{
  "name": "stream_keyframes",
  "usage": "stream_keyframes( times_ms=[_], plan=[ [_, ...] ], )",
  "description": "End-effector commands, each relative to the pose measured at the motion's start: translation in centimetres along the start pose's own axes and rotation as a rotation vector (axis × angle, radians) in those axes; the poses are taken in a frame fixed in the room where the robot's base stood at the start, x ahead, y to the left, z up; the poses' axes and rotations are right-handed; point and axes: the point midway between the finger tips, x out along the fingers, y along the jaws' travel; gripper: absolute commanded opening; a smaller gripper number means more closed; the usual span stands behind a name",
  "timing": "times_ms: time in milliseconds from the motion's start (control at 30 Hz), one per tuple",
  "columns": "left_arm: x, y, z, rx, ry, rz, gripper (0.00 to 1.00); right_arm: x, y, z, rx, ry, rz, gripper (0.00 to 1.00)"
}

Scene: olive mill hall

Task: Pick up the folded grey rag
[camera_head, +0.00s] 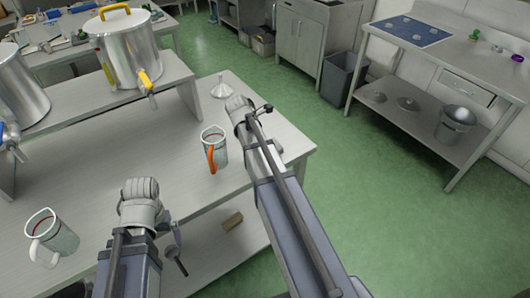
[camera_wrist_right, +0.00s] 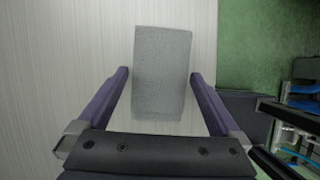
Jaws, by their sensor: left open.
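The folded grey rag (camera_wrist_right: 162,72) is a flat grey rectangle on the pale tabletop in the right wrist view. My right gripper (camera_wrist_right: 160,76) is open, with one finger on each side of the rag and a small gap to each edge. I cannot tell its height above the rag. In the head view my right arm reaches over the table (camera_head: 100,175) near its right end, and the rag does not show there. My left gripper (camera_head: 141,195) is over the near part of the table, apart from the rag; its fingers are mostly hidden.
A jug with an orange handle (camera_head: 215,150) stands close left of my right arm, and a funnel (camera_head: 221,88) stands beyond. Another jug (camera_head: 52,238) is at the lower left. A steel drum (camera_head: 123,52) stands on a raised shelf. Green floor (camera_head: 400,190) is clear to the right.

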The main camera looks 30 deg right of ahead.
Motion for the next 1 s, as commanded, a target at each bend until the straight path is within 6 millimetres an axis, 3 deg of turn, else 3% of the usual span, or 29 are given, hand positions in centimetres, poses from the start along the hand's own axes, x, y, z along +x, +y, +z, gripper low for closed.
stream_keyframes(
  times_ms=[67,600,1000],
  plan=[
    [-0.02,0.00,0.00,0.000,0.000,0.000,1.00,-0.03,0.00,-0.01,0.000,0.000,0.000,0.91],
    [-0.01,0.00,0.00,0.000,0.000,0.000,1.00,-0.03,0.00,-0.03,0.000,0.000,0.000,0.30],
    [-0.55,-0.05,0.03,0.000,0.000,0.000,1.00,-0.53,0.00,0.18,0.000,0.000,0.000,0.29]
  ],
)
